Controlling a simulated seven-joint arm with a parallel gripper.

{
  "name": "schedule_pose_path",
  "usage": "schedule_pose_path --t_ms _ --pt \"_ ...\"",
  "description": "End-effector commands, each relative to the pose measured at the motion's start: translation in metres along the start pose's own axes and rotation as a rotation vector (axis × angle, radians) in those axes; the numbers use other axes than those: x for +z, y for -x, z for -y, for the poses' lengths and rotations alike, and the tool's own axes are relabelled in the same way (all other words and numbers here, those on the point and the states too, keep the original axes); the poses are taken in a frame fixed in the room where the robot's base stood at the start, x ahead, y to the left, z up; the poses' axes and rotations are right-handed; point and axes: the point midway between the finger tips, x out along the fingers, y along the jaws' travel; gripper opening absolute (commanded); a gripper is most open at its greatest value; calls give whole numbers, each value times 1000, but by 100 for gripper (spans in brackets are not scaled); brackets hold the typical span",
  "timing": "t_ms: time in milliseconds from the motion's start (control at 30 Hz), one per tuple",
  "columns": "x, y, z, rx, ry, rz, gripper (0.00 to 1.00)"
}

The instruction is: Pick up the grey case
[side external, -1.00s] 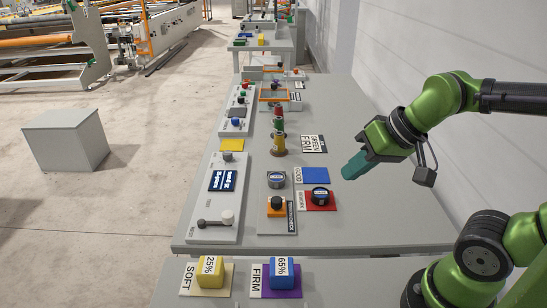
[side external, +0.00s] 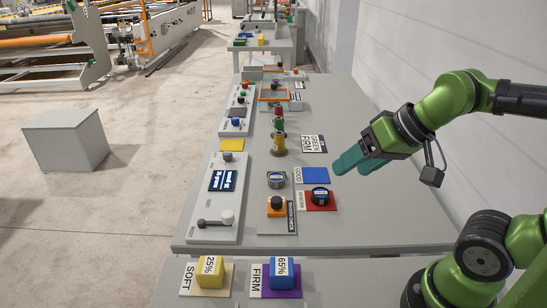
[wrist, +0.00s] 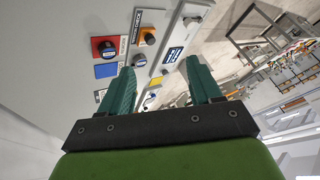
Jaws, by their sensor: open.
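My gripper (side external: 352,167) has teal fingers, which are apart and empty. It hangs above the bench, right of the blue pad and apart from both cases. Both fingers show in the wrist view (wrist: 160,66).
An orange push-button box (side external: 276,208) stands just in front of the grey case. A blue pad (side external: 315,176) and red pad (side external: 311,204) lie to the right. A signal tower (side external: 279,140) stands behind, and a control panel (side external: 217,205) lies left. The bench's right side is clear.

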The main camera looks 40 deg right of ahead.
Motion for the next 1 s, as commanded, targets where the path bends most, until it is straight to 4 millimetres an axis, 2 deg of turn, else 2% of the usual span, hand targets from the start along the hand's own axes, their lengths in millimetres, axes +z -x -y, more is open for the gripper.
schedule_pose_path --t_ms 33,133,400,567,667,767,1000 --pt "0 0 0 0 0 0 72" --pt "0 0 0 0 0 0 86" --pt "0 0 1 -2 3 3 86" --pt "4 -18 3 8 9 84 86" --pt "-8 -36 6 31 12 151 86" --pt "-30 -60 6 78 5 206 86" --pt "-87 -134 -2 255 -24 253 86"
